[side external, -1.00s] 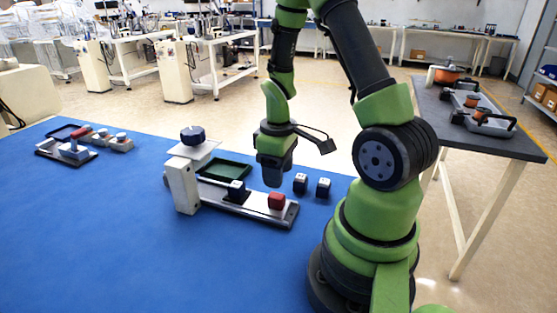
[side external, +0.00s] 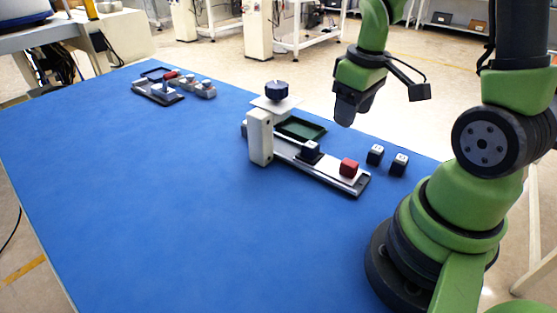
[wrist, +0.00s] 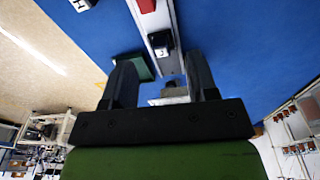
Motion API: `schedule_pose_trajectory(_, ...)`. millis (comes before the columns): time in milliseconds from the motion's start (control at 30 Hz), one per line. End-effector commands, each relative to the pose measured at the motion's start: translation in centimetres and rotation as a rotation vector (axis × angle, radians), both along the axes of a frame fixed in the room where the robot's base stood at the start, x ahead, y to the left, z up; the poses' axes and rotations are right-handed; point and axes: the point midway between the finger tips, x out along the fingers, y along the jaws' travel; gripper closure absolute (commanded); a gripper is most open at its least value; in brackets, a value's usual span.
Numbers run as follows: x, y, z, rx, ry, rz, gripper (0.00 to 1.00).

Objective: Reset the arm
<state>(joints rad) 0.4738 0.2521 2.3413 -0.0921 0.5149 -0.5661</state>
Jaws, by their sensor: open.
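My gripper (side external: 345,110) hangs in the air above and behind the rail fixture in the side view. In the wrist view my gripper's two fingers (wrist: 160,80) stand apart with nothing held between them. The grey rail (side external: 325,176) carries a red block (side external: 349,168) near its right end and a dark block (side external: 311,151) near its middle. The wrist view also shows the dark block (wrist: 162,42) and the red block (wrist: 146,5).
A white post (side external: 260,137) with a dark blue knob (side external: 277,91) above it stands at the rail's left. A green tray (side external: 302,128) lies behind the rail. Two dark cubes (side external: 375,154) (side external: 399,164) lie to the right. Another fixture (side external: 160,90) stands far left. The blue table's front is clear.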

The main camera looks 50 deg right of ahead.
Motion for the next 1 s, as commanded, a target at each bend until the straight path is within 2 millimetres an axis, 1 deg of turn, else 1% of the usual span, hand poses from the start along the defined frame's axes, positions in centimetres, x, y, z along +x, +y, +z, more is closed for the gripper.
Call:
schedule_pose_trajectory(33,0.3,1.2,2.0,-0.009,-0.057,-0.017,0.47)
schedule_pose_trajectory(133,0.2,3.8,5.4,0.005,-0.16,-0.076,0.47)
schedule_pose_trajectory(200,-0.3,5.6,7.5,0.03,-0.232,-0.112,0.47)
schedule_pose_trajectory(300,-1.6,8.1,10.2,0.088,-0.327,-0.159,0.47)
schedule_pose_trajectory(400,-3.2,10.2,12.1,0.159,-0.407,-0.195,0.47)
schedule_pose_trajectory(500,-4.7,11.7,13.3,0.228,-0.46,-0.222,0.47)
schedule_pose_trajectory(633,-6.0,12.8,14.1,0.287,-0.495,-0.24,0.47)
schedule_pose_trajectory(767,-6.4,13.1,14.3,0.308,-0.504,-0.247,0.47)
schedule_pose_trajectory(1000,-6.4,13.1,14.3,0.308,-0.504,-0.248,0.47)
